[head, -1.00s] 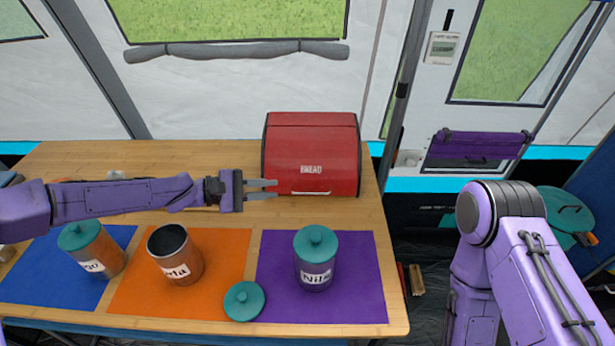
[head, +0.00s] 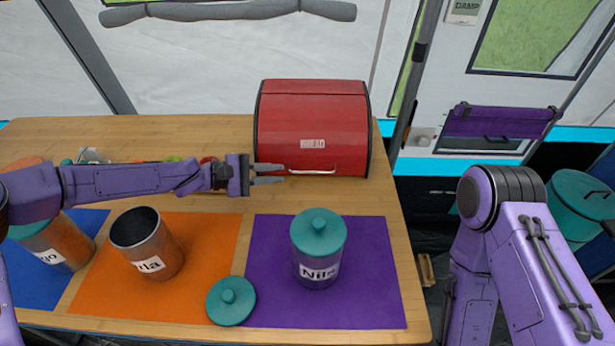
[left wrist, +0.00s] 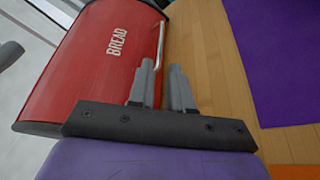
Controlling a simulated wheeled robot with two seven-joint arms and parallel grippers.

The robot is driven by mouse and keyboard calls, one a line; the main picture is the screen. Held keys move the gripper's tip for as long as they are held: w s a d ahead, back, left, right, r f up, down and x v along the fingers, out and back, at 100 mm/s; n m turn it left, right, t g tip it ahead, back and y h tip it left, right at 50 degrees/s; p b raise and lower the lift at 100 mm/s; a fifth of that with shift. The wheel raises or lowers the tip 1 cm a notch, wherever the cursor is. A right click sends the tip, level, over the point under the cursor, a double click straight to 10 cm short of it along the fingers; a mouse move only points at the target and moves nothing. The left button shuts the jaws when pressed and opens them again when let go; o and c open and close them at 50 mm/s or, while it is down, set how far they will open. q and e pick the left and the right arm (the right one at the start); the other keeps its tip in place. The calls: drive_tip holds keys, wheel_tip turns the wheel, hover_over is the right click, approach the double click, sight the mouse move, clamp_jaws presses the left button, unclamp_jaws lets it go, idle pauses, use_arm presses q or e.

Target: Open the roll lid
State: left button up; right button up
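The red bread box (head: 312,115) stands at the back right of the table with its curved roll lid shut. It bears the word BREAD, and a pale bar handle (head: 313,172) runs along the lid's lower front edge. My left gripper (head: 283,174) is at the left end of this handle, its fingers pointing right. In the left wrist view the fingers (left wrist: 164,75) are apart, with the handle (left wrist: 160,50) near the gap between them; whether they touch it I cannot tell. My right arm shows at the right, but its gripper is out of view.
In front stand an open canister (head: 147,250) on an orange mat, a teal-lidded canister (head: 318,255) on a purple mat, and another canister (head: 55,245) at left. A loose teal lid (head: 231,300) lies between the mats. Small items lie behind my left arm.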

sight(303, 172)
use_arm(q)
drive_tip(key=x, duration=0.9)
drive_tip(key=shift+d, duration=0.15)
clamp_jaws()
